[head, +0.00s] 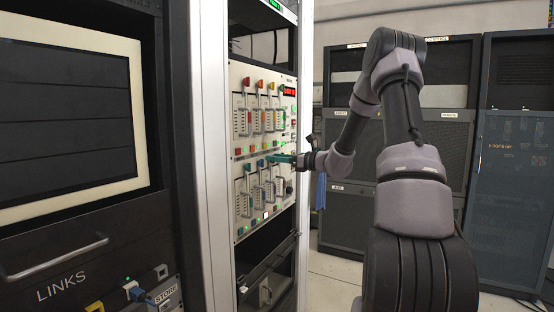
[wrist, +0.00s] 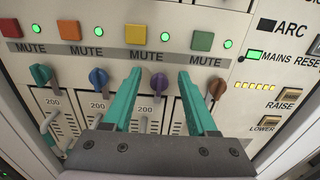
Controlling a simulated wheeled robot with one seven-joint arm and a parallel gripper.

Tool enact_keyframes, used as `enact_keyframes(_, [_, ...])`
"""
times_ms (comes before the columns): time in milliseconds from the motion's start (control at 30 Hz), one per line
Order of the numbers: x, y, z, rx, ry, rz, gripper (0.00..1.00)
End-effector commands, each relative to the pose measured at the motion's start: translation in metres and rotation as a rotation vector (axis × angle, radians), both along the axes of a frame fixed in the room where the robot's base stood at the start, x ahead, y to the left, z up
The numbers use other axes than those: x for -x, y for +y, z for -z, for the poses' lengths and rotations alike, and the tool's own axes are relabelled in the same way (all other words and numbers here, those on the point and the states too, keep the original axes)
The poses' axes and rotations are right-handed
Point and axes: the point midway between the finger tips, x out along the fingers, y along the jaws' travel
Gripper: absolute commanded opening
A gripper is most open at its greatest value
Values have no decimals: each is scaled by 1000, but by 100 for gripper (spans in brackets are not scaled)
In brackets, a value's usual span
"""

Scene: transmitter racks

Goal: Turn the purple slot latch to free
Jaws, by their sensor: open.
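My gripper (wrist: 160,73) is open, with one teal finger on each side of the purple latch in the wrist view. I cannot tell how far the fingertips are from the panel, and I see no contact with the latch. In the head view my gripper (head: 278,158) is at the lower module row of the panel, and the purple latch cannot be made out there.
A teal latch (wrist: 41,75) and a blue latch (wrist: 98,77) are to the left; a brown latch (wrist: 216,88) is close to the right finger. Metal handles stand out below the latches. RAISE and LOWER buttons (wrist: 294,105) are at right. A silver rack post (head: 208,150) stands left of the panel.

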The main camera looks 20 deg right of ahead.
Motion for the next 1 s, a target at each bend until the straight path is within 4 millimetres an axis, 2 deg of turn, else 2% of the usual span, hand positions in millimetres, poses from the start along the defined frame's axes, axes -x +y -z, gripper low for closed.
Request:
enact_keyframes(67, [0, 0, 0, 0, 0, 0, 58])
enact_keyframes(167, [0, 0, 0, 0, 0, 0, 24])
enact_keyframes(200, [0, 0, 0, 0, 0, 0, 8])
enact_keyframes(233, [0, 0, 0, 0, 0, 0, 0])
enact_keyframes(633, [1, 0, 0, 34, -35, -1, 0])
enact_keyframes(1000, [2, 2, 0, 224, -224, 0, 0])
